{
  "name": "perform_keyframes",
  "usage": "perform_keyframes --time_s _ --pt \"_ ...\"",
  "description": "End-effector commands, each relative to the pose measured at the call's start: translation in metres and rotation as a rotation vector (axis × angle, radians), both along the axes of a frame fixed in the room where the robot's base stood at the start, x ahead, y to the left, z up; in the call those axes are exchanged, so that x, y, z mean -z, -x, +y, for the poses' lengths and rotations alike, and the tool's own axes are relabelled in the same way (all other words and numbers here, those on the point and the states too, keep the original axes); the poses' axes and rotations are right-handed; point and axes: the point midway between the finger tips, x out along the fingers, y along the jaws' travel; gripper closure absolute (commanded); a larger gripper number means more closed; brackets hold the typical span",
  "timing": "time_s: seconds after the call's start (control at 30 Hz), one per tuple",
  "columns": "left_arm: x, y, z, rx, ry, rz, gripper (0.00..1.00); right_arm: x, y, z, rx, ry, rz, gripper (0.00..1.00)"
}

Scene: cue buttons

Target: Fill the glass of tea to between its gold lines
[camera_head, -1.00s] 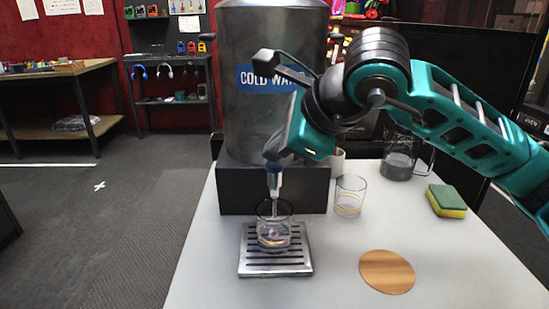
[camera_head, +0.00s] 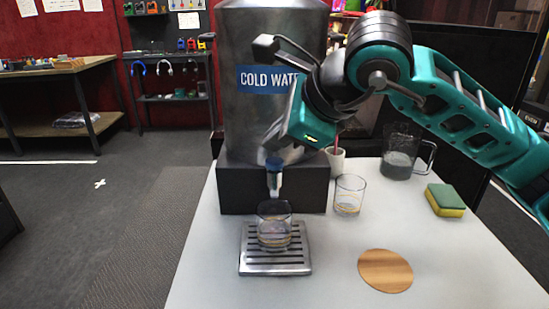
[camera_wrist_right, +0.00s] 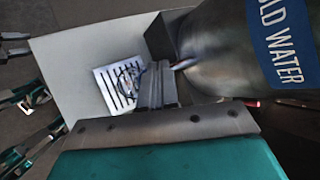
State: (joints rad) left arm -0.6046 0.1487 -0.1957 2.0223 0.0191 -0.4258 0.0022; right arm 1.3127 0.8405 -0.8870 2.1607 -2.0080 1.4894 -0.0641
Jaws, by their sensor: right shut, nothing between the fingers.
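A clear glass (camera_head: 274,228) with gold lines low on its wall stands upright on the slotted metal drip tray (camera_head: 275,268), under the spout (camera_head: 274,186) of the dispenser labelled COLD WATER (camera_head: 240,120). Its liquid level against the lines is too small to tell. No stream shows below the spout. My right gripper (camera_head: 282,150) is shut and empty, beside and just above the blue-topped tap. In the right wrist view its shut fingers (camera_wrist_right: 156,86) partly cover the glass (camera_wrist_right: 130,76).
A second clear glass (camera_head: 349,195) with gold lines stands right of the dispenser. Behind are a white cup (camera_head: 336,163) and a pitcher of dark liquid (camera_head: 397,166). A green and yellow sponge (camera_head: 445,200) and a round wooden coaster (camera_head: 385,271) lie right. The table's front middle is clear.

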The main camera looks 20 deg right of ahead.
Motion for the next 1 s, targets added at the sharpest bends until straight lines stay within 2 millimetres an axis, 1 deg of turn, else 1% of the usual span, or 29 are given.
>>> perform_keyframes --time_s 0.17,0.5,0.6,1.0 --pt "-0.005 0.0 0.0 0.0 0.0 0.001 0.57 -0.009 0.0 0.0 0.0 -0.001 -0.001 1.0" --pt "-0.026 0.0 0.0 0.0 0.0 0.001 0.57 -0.043 0.0 0.0 0.0 -0.001 -0.001 1.0" --pt "-0.03 0.0 0.0 0.001 0.0 0.001 0.57 -0.05 0.0 0.0 0.0 -0.001 -0.001 1.0" --pt "-0.029 0.0 0.0 0.001 0.0 0.001 0.57 -0.05 0.0 0.0 -0.001 -0.001 0.0 1.0"
